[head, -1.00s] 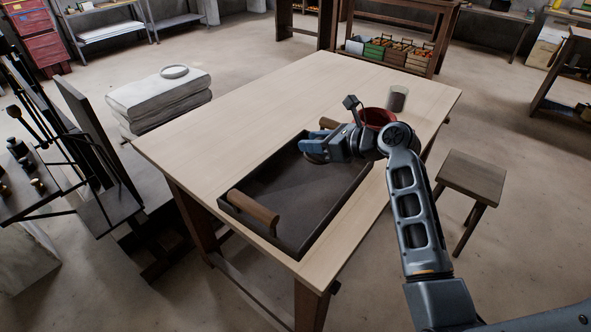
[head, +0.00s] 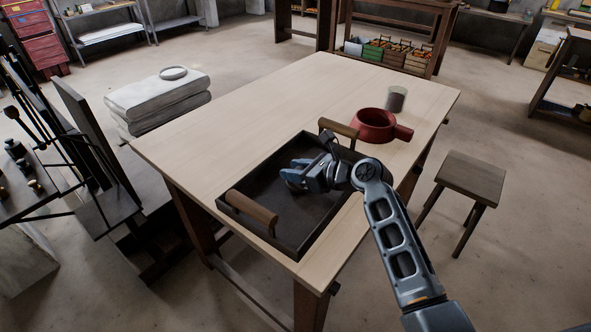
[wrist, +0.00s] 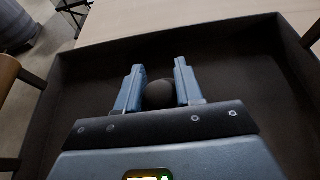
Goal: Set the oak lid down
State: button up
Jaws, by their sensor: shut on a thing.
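My gripper (head: 288,179) is low over the inside of a dark tray (head: 228,210) with two brown wooden handles. Its blue fingers, also in the wrist view (wrist: 157,88), are shut on a dark round thing (wrist: 159,95), like a ball or knob. No oak lid can be made out. I cannot tell whether the round thing is the lid's knob, or whether it touches the tray floor. A red pot (head: 375,122) with a side handle stands open behind the tray, to the right.
A grey cup (head: 396,98) stands behind the pot. The pale tabletop (head: 300,95) is bare at its back left. A dark stool (head: 470,176) stands right of the table. A dark stand (head: 95,150) with small weights is at the left.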

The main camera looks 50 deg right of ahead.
jog(key=shift+f, duration=0.1)
jog(key=o, duration=1.1)
jog(key=shift+c, duration=0.2)
jog(key=shift+r, duration=0.2)
jog(key=v, duration=1.2)
jog(key=shift+f, duration=0.1)
